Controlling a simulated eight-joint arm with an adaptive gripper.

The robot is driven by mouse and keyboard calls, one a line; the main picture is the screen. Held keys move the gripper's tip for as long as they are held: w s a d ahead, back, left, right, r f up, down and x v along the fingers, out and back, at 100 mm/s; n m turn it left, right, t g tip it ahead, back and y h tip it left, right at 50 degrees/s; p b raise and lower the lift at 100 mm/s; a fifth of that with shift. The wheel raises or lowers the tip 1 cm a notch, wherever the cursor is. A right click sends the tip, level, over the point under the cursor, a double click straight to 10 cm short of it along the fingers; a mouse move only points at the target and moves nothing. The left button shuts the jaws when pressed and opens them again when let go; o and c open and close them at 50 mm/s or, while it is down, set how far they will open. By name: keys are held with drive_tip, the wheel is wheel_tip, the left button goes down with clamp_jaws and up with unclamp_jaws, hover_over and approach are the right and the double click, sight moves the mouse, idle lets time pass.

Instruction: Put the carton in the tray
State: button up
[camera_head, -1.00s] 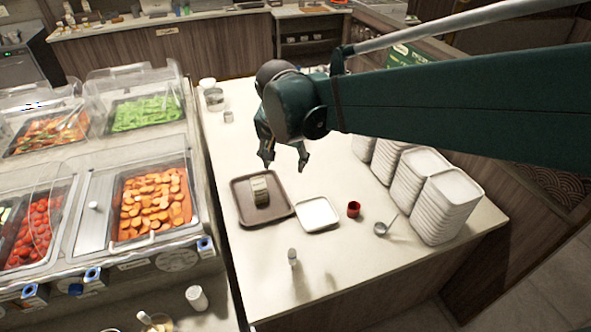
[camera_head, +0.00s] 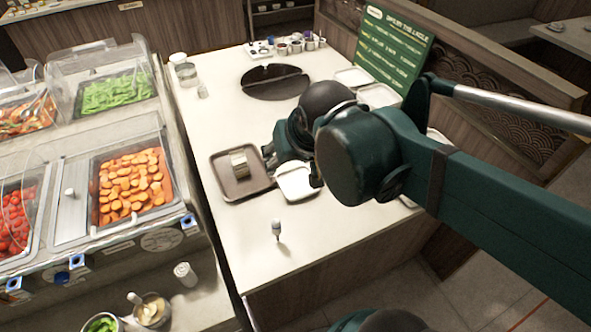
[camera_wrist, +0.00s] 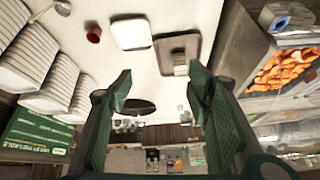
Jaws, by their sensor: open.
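The brown tray (camera_head: 226,189) lies flat on the white counter; it also shows in the wrist view (camera_wrist: 163,53). A small pale block with darker bands (camera_head: 239,164), apparently the carton, sits inside the tray and also shows in the wrist view (camera_wrist: 181,65). It looks clear of my gripper. My gripper (camera_head: 292,167) is open with nothing between its fingers, above and to the right of the tray, around the white plate in the head view. In the wrist view my gripper (camera_wrist: 160,76) has its fingers spread wide.
A white plate (camera_head: 296,184) lies right of the tray, partly behind my gripper. A red cup (camera_wrist: 94,34) and stacks of white dishes (camera_wrist: 38,62) show in the wrist view. A dark round disc (camera_head: 270,92) lies behind.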

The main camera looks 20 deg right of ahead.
drive_tip(key=s+n, duration=0.1)
drive_tip(key=s+f+t, duration=0.1)
drive_tip(key=s, duration=0.1)
drive_tip(key=shift+s+d+n, duration=0.1)
drive_tip(key=shift+s+n, duration=0.1)
drive_tip(key=shift+n, duration=0.2)
drive_tip(key=shift+f, duration=0.1)
